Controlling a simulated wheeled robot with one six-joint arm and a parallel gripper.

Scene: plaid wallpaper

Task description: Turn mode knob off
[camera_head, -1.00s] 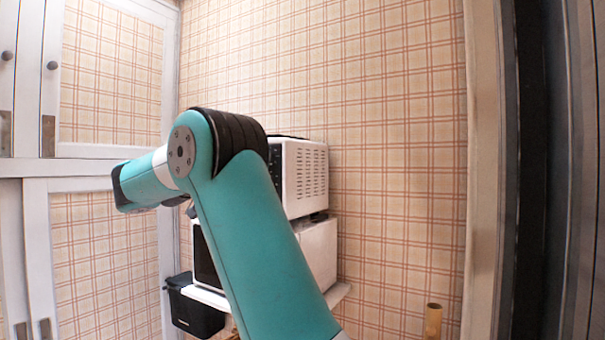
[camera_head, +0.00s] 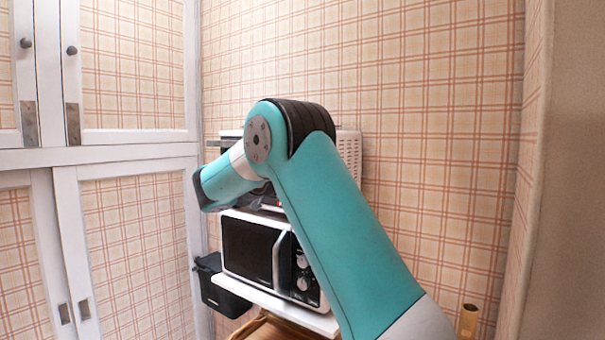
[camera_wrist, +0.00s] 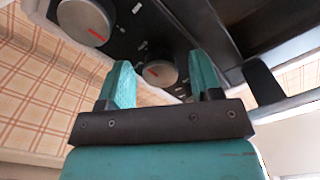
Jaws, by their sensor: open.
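A white microwave with a black door (camera_head: 248,248) stands on a shelf in the head view. Two round silver knobs, an upper one (camera_head: 303,259) and a lower one (camera_head: 303,284), show on its front, partly beside my arm. In the wrist view, a black panel carries a large knob (camera_wrist: 88,20) at upper left and another knob (camera_wrist: 160,72) near the middle, both with red marks. My gripper (camera_wrist: 160,64) is open, and the middle knob appears between its two teal fingers. I cannot tell whether the fingers touch it. The panel labels are too small to read.
A white vented appliance (camera_head: 350,152) sits above the microwave, mostly hidden by my arm. A white shelf (camera_head: 262,298) is under it, with a black bin (camera_head: 225,292) at left. White cabinets (camera_head: 125,145) fill the left side. A plaid wall is behind.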

